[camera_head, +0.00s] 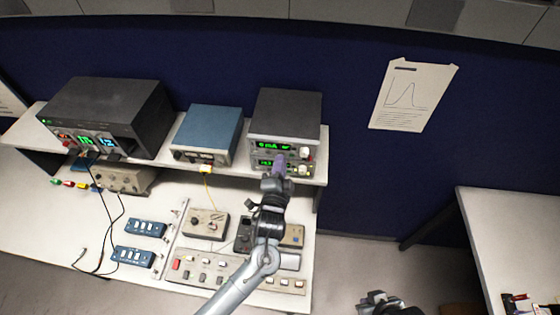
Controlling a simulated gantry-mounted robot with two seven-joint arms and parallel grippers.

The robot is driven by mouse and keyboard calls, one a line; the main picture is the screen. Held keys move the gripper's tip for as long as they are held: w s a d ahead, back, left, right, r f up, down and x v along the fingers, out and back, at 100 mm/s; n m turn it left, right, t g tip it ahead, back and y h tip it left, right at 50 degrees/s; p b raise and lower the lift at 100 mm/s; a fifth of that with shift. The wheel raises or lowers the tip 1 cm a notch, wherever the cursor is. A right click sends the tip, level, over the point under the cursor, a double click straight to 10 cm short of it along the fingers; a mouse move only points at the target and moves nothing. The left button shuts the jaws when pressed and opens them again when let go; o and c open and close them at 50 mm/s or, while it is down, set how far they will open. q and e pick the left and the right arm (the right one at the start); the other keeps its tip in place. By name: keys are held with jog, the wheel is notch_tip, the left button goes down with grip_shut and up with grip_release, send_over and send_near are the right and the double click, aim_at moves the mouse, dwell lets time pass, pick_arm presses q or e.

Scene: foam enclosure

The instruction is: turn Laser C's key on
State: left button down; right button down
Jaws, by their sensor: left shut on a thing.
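A grey instrument with two stacked front panels and green displays (272,146) stands at the right end of the shelf. I take it to be Laser C, though its label is too small to read. My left gripper (280,163) has purple fingertips and is at the front of its lower panel. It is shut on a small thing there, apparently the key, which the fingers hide. I cannot tell which way the key is turned. My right gripper (380,300) is low at the bottom edge, away from the bench, and only partly seen.
A blue box (208,135) with a yellow cable and a large black instrument (105,115) stand left on the shelf (165,160). Control boxes (206,224) and blue modules (146,228) cover the lower bench. Black cables hang at left. Another table (500,215) is at right.

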pick_arm(q)
jog(key=shift+f+m, duration=0.1)
jog(key=shift+m, duration=2.2)
jog(key=c, duration=1.3)
grip_release()
jog(key=s+a+b, duration=0.1)
jog(key=s+b, duration=0.1)
jog(key=s, duration=0.8)
jog(key=shift+s+a, duration=0.25)
jog(key=shift+s, duration=0.1)
